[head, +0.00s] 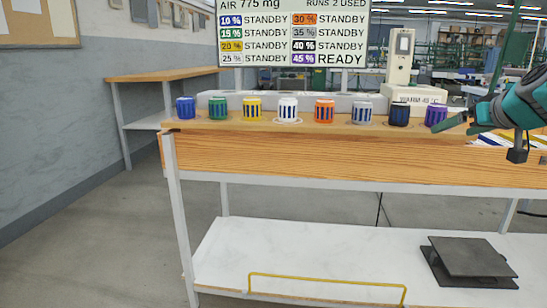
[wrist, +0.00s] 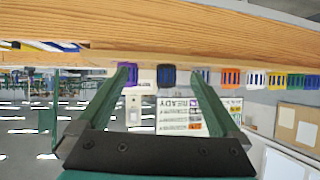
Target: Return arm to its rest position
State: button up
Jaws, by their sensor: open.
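My gripper (head: 464,124) is at the right of the head view, level with the bench top, its fingertips close to the right side of the purple cup (head: 436,116). I cannot tell whether they touch it. In the wrist view, which is upside down, my gripper (wrist: 161,72) is open with nothing held.
A pale device (head: 400,70) and a status board (head: 293,35) stand behind. A dark plate block (head: 468,258) lies on the lower shelf.

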jog(key=s+a+f+n+g+y+p, duration=0.1)
jog(key=s+a+f+g, duration=0.15)
jog(key=a+f, duration=0.4)
jog(key=s+a+f+g+y+p, duration=0.1)
jog(key=s+a+f+g, duration=0.2)
jog(key=a, duration=0.7)
jog(key=s+a+f+n+g+y, duration=0.1)
jog(key=s+a+f, duration=0.1)
jog(key=a+f, duration=0.5)
jog(key=s+a+f+g+p, duration=0.1)
jog(key=s+a+f+g, duration=0.1)
jog(key=s, duration=0.7)
jog(key=s+a+f+g+h, duration=0.1)
jog(key=s+a+f+g, duration=0.2)
jog(key=s+f, duration=0.4)
jog(key=s+a+f+g+h+p, duration=0.1)
jog(key=s+f, duration=0.4)
jog(key=s, duration=0.5)
jog(key=a+g, duration=0.1)
jog(key=a, duration=0.1)
jog(key=shift+s+a+m+p, duration=0.3)
jog(key=shift+s+a, duration=0.05)
jog(key=shift+s, duration=0.05)
